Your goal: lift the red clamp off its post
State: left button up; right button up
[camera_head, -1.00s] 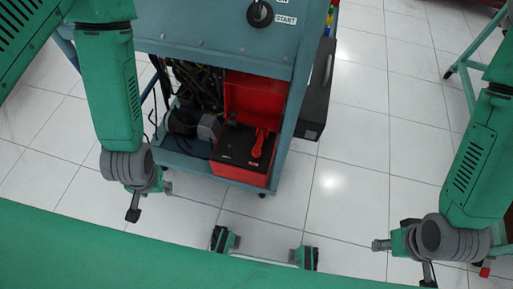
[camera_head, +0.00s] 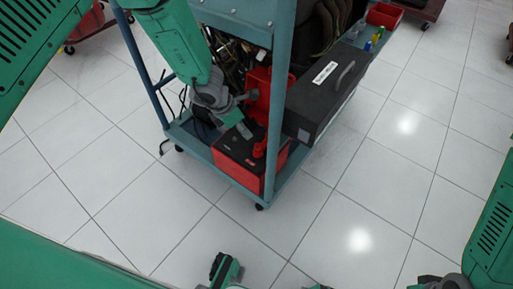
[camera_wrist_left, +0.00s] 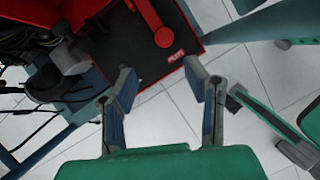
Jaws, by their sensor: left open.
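The red clamp (camera_head: 260,148) stands on the black top of a red battery-like box (camera_head: 228,169) on the cart's lower shelf. In the left wrist view the clamp (camera_wrist_left: 149,17) is at the top, with a round end beyond my fingertips. Its post is not clearly visible. My left gripper (camera_head: 250,114) is above the box, close to the clamp on its upper left side. In the left wrist view its fingers (camera_wrist_left: 158,72) are spread with nothing between them. My right gripper (camera_head: 440,282) is cut off at the bottom right edge, and its jaws are unclear.
The blue-grey cart (camera_head: 283,85) has an upright in front of the box's right side. A black case (camera_head: 325,92) with a handle is right of it. Cables (camera_wrist_left: 45,42) and grey parts lie beside the box. The tiled floor (camera_head: 390,185) at right is clear.

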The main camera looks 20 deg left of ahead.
aim_at(257, 145)
pick_arm(q)
jog(key=b+x, duration=0.2)
jog(key=x, duration=1)
jog(key=shift+s+d, duration=0.1)
jog(key=shift+s, duration=0.05)
jog(key=shift+d, duration=0.1)
grip_shut()
